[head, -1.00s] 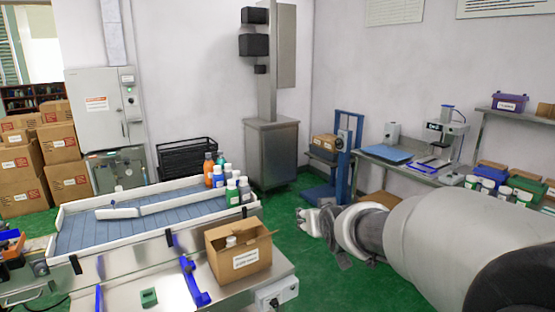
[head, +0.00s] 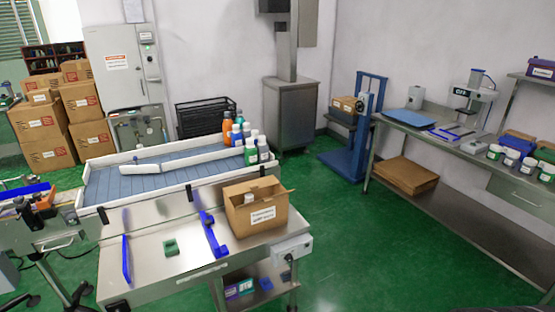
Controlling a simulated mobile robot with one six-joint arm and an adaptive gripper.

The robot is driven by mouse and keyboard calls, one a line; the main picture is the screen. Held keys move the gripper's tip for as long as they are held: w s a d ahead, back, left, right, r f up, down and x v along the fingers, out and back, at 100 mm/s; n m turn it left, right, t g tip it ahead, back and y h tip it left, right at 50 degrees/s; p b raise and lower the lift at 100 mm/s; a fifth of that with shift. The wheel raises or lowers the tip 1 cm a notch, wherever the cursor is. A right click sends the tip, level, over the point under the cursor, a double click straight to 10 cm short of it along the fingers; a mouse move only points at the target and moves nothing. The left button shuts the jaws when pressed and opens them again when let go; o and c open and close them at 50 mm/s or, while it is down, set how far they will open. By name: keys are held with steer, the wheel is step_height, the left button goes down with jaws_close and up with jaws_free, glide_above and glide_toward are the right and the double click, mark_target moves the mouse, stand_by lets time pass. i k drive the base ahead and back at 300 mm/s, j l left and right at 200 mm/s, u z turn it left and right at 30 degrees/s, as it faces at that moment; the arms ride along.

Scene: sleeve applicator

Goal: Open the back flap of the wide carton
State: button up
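A brown cardboard carton (head: 270,222) with a white label on its front stands at the right end of the steel packing table (head: 190,262). Its top is open and a white-capped bottle (head: 248,199) shows inside. A flap sticks out at its right side. The exact position of the back flap is too small to tell. My gripper is not in view.
A conveyor (head: 120,184) with several bottles (head: 229,127) lies behind. Green floor (head: 345,235) is clear to the right.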

mark_target(240, 188)
steer(key=i+l+u, duration=0.1)
steer(key=l+u, duration=0.15)
steer(key=u, duration=0.2)
steer(key=l+u, duration=0.6)
steer(key=u, duration=0.25)
steer(key=l+u, duration=0.4)
steer(key=k+l, duration=0.1)
steer(key=l, duration=0.3)
steer(key=k+l+u, duration=0.1)
steer(key=l, duration=0.25)
steer(key=k+l, duration=0.1)
steer(key=l, duration=0.3)
steer(key=k+l+u, duration=0.1)
steer(key=l, duration=0.3)
steer(key=k+l, duration=0.15)
steer(key=l, duration=0.2)
steer(key=k+l+u, duration=0.1)
steer(key=l, duration=0.25)
steer(key=i+u, duration=0.1)
steer(key=i, duration=1.1)
steer(key=i+l, duration=0.1)
steer(key=i, duration=1.1)
steer(key=j+u, duration=0.05)
